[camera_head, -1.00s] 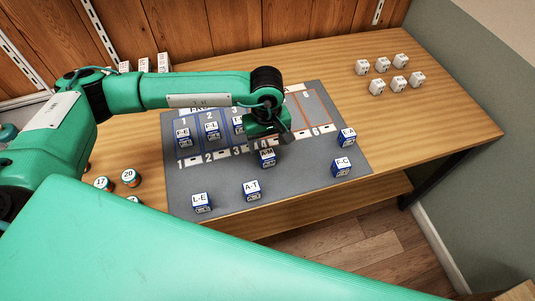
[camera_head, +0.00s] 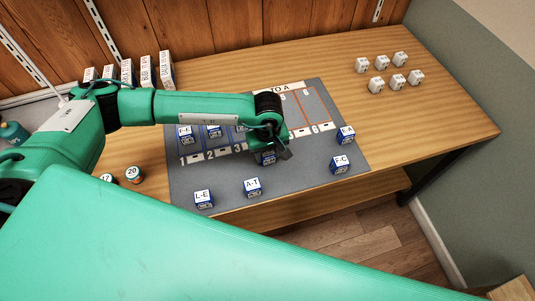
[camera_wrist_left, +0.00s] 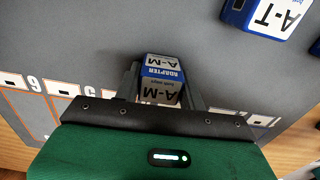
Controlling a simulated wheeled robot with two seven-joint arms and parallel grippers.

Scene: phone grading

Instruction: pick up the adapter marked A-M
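The adapter marked A-M (camera_head: 267,159) is a small blue and white box on the grey mat (camera_head: 300,182). In the head view it is mostly hidden under my left gripper (camera_head: 274,152). In the left wrist view the adapter (camera_wrist_left: 163,75) shows its A-M and ADAPTER labels between the two fingers of my left gripper (camera_wrist_left: 162,82). The fingers stand close along both its sides. They look open around it, though contact is hard to judge. My right gripper is not in view.
Other adapters stand on the mat: L-E (camera_head: 204,199), A-T (camera_head: 252,187), F-C (camera_head: 340,165) and one at the right edge (camera_head: 346,135). More stand in numbered columns, including F-E (camera_head: 185,135). White cubes (camera_head: 381,62) sit at the back right. Boxes (camera_head: 147,72) stand at the back left.

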